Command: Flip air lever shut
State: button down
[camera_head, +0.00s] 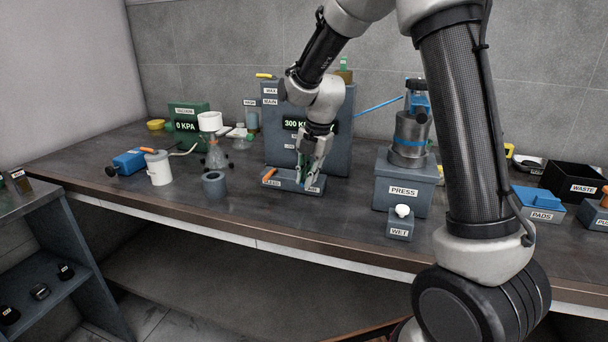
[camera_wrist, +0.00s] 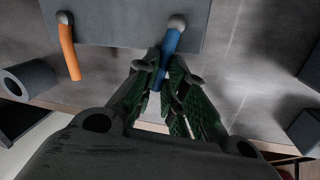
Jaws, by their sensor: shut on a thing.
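The blue lever (camera_wrist: 170,50) hangs from a round grey pivot on the low dark block (camera_wrist: 120,22) in the wrist view. My gripper (camera_wrist: 163,88) is shut on the blue lever, with the fingers on either side of its lower end. In the head view my gripper (camera_head: 308,184) is over the right end of the same block (camera_head: 291,186), in front of the gauge panel (camera_head: 327,153) reading 300 K, the rest hidden by my arm. The orange lever (camera_wrist: 69,50) stands apart to the left on the block; no finger touches it.
A grey hollow cylinder (camera_head: 214,185) stands left of the block. The press (camera_head: 403,193) and the small box marked WET (camera_head: 400,228) stand to the right. A flask (camera_head: 216,156) and a white cup (camera_head: 159,170) are further left. The bench in front of the block is clear.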

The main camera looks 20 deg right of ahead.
jog(key=shift+s+d+n, duration=0.15)
jog(key=shift+d+n, duration=0.1)
jog(key=shift+n, duration=0.4)
jog(key=shift+s+d+n, duration=0.15)
jog(key=shift+d+n, duration=0.1)
jog(key=shift+n, duration=0.4)
jog(key=c, duration=1.5)
grip_release()
jog(key=r, duration=0.4)
jog(key=s+d+r, duration=0.1)
jog(key=r, duration=0.3)
jog(key=d+r, duration=0.1)
jog(key=r, duration=0.2)
jog(key=shift+s+r, duration=0.2)
jog(key=shift+r, duration=0.2)
